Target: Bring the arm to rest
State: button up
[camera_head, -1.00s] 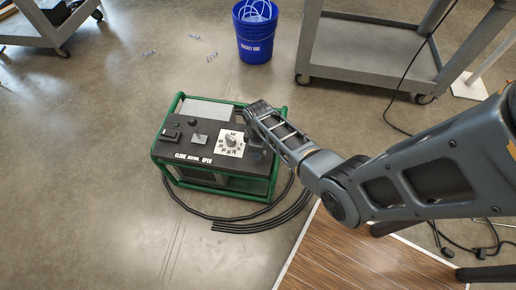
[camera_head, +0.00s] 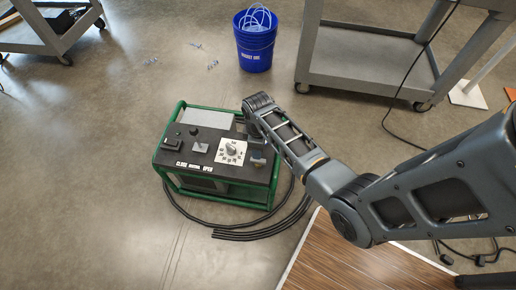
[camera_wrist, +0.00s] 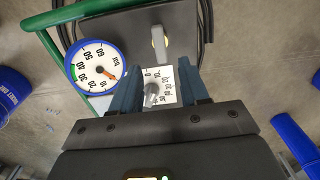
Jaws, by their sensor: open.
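My gripper (camera_wrist: 158,82) shows in the wrist view as two blue-grey fingers spread apart, with nothing held between them. The grey dial knob (camera_wrist: 152,90) on its white numbered plate (camera_wrist: 168,76) shows through the gap, apart from the fingers as far as I can tell. In the head view my arm reaches from the right to the right side of the green-framed control unit (camera_head: 177,185). The same knob (camera_head: 231,149) shows clear of the arm there.
A round pressure gauge (camera_wrist: 96,66) sits close to the left finger in the wrist view. Black hoses (camera_head: 262,233) curve on the floor. A blue bucket (camera_head: 255,50) and grey cart (camera_head: 365,65) stand behind. Floor left of the unit is clear.

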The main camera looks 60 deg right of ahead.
dwell(0.5)
jog(key=shift+s+a+f, duration=0.2)
jog(key=shift+s, duration=0.05)
jog(key=s+a+r+m+t+h, duration=0.1)
jog(key=s+a+r+t, duration=0.2)
jog(key=s+a, duration=0.3)
jog(key=s+a+r+m+t+h, duration=0.1)
jog(key=s+a+r+t, duration=0.25)
jog(key=s, duration=0.35)
jog(key=s+a+r+t, duration=0.2)
jog(key=s+a+r, duration=0.1)
jog(key=r, duration=0.7)
jog(key=s+a+r+m+t+y, duration=0.1)
jog(key=s+a+r+t, duration=0.2)
jog(key=r, duration=0.6)
jog(key=s+a+r+m+t+y, duration=0.1)
jog(key=s+a+r+t, duration=0.2)
jog(key=r, duration=0.7)
jog(key=shift+s+r, duration=0.3)
jog(key=shift+s, duration=0.35)
jog(key=shift+d, duration=0.1)
